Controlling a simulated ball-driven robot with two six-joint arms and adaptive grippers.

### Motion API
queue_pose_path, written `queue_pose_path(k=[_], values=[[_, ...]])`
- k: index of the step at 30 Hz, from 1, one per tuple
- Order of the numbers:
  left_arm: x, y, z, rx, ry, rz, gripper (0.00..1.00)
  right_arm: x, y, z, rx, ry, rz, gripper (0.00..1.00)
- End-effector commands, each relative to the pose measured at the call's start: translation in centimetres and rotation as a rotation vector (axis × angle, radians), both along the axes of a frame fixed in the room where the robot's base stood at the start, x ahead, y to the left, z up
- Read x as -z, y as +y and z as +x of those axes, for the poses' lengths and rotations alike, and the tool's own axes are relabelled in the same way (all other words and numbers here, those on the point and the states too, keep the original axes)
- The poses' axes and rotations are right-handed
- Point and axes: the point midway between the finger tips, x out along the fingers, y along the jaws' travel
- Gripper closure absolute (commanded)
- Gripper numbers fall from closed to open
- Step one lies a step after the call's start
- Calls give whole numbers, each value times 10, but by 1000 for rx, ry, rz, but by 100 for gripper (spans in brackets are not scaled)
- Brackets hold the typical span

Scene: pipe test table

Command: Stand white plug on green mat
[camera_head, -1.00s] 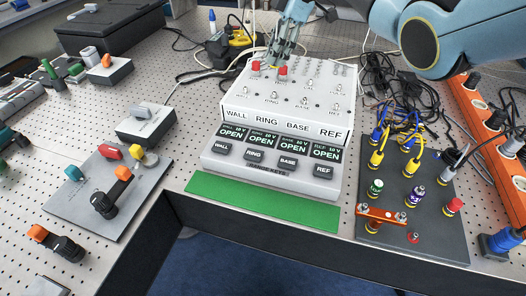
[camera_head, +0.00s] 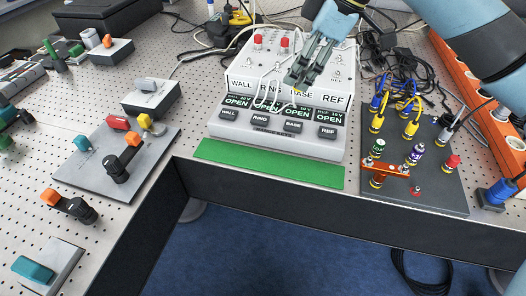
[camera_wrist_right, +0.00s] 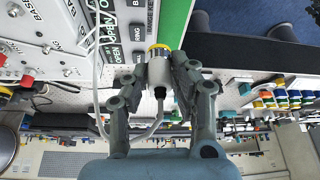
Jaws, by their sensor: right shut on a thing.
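The white plug (camera_wrist_right: 159,72), with a yellow-ringed end and a dark cable end, is between the fingers of my right gripper (camera_wrist_right: 160,80) in the right wrist view. A white cable loops from it. In the head view my right gripper (camera_head: 295,80) is over the front of the white test box, and its fingers hide most of the plug. The yellow end points away from my palm. The green mat (camera_head: 268,163) is an empty strip along the table's front edge, below the key panel. The mat also shows in the right wrist view (camera_wrist_right: 173,22). My left gripper is out of view.
The white test box (camera_head: 240,68) and its key panel (camera_head: 275,142) stand right behind the mat. A dark plate (camera_head: 440,185) with plugs and an orange bar is at right. A grey plate (camera_head: 90,170) with valves is at left. The table edge drops off before the mat.

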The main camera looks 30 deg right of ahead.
Motion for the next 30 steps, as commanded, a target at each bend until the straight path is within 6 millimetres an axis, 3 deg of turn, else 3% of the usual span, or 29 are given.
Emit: queue_pose_path(k=[1,3,6,12,19,30], values=[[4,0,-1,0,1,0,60,14,2,-22,-26,8,-7,100],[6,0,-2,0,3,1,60,27,4,-45,-55,8,-7,100],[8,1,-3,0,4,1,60,44,2,-68,-71,7,-5,100],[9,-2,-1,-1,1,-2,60,62,-1,-87,-72,1,0,100],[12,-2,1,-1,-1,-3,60,78,15,-68,-66,-5,12,100],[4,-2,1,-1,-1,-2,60,123,55,-3,-69,-1,5,100]])
